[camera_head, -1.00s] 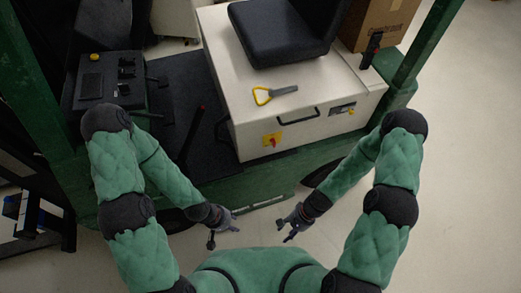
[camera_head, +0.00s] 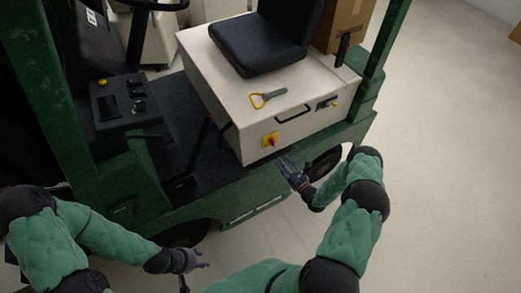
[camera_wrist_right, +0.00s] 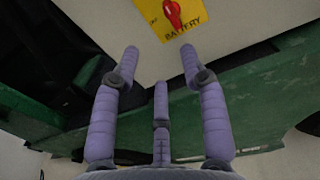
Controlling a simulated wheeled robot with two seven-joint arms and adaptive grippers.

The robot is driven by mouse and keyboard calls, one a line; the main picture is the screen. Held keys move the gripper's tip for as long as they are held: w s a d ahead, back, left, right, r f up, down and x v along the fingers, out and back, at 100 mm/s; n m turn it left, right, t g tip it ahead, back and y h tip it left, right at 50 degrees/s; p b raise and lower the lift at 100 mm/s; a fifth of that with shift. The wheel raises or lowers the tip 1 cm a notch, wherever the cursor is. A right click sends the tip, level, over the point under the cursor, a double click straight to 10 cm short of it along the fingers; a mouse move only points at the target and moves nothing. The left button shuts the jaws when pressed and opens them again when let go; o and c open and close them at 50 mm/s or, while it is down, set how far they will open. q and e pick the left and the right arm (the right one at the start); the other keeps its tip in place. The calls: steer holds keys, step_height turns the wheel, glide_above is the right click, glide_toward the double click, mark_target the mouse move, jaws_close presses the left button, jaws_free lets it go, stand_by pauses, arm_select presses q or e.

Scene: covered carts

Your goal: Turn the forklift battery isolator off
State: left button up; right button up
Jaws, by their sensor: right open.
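The battery isolator is a red rotary handle on a yellow plate (camera_head: 270,140), on the side of the forklift's white battery box (camera_head: 205,75). In the right wrist view the red handle (camera_wrist_right: 173,14) and part of the word BATTERY show at the top edge, ahead of my fingers. My right gripper (camera_head: 287,164) is just below and right of the isolator in the head view, apart from it. In the wrist view its fingers (camera_wrist_right: 160,70) are spread and empty. My left gripper (camera_head: 198,262) is low, near the forklift's front wheel, away from the isolator; its fingers are too small to judge.
A yellow-handled tool (camera_head: 267,97) lies on the box lid beside the black seat (camera_head: 260,42). A black handle (camera_head: 293,115) sits right of the isolator. The green chassis edge (camera_head: 260,190) runs below. Open floor (camera_head: 440,150) lies to the right.

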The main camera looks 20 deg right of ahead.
mark_target(273, 145)
steer(key=shift+h, duration=0.4)
steer(key=w, duration=0.5)
steer(key=w+b, duration=0.1)
steer(key=w, duration=0.4)
steer(key=shift+w+d, duration=0.2)
steer(key=shift+w, duration=0.2)
jaws_close()
